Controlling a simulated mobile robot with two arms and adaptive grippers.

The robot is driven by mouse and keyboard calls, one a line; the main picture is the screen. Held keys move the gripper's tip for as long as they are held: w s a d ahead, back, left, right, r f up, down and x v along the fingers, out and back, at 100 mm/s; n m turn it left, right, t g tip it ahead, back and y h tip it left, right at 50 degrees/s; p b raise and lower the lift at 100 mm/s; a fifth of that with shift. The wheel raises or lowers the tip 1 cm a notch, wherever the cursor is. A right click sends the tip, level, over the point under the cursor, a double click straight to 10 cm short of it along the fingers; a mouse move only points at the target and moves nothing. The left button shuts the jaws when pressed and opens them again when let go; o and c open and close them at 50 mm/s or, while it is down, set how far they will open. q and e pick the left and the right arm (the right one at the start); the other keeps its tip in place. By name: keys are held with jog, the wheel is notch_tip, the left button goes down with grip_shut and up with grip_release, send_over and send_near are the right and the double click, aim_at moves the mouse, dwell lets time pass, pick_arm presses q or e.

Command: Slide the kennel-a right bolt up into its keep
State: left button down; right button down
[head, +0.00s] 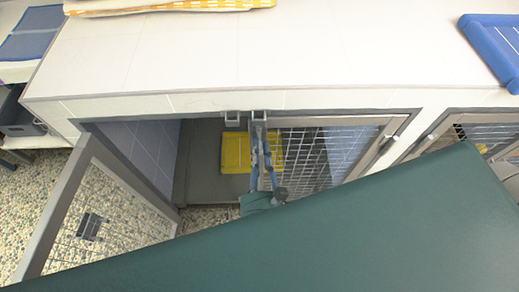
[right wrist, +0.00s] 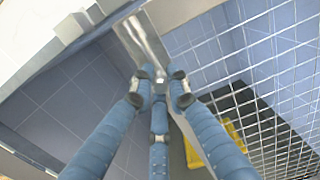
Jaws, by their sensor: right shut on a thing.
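The right door of the open-fronted kennel (head: 312,150) is a grey frame with wire mesh, standing across the right half of the opening. Its right bolt (right wrist: 146,44) is a metal rod along the door's inner upright, near the top. My right gripper (head: 261,140) has blue fingers and is at the top of that upright. In the right wrist view the gripper (right wrist: 158,86) is closed around the bolt's small handle, which its fingertips partly hide. A small pale keep (head: 259,115) sits under the top edge above the bolt. I cannot tell whether the rod's tip is in it. My left gripper is not in view.
The left door (head: 85,215) stands swung open to the left. Another small bracket (head: 232,118) is beside the keep. A yellow item (head: 235,153) lies inside the kennel.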

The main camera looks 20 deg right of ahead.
aim_at(259, 134)
jog(key=shift+r, duration=0.15)
notch_tip(259, 134, up, 4)
jog(key=p, duration=0.3)
jog(key=shift+f, duration=0.25)
jog(key=shift+w+f, duration=0.1)
jog(key=c, duration=1.7)
grip_release()
jog(key=shift+f, duration=0.1)
jog(key=v, duration=0.7)
jog(key=shift+s, duration=0.3)
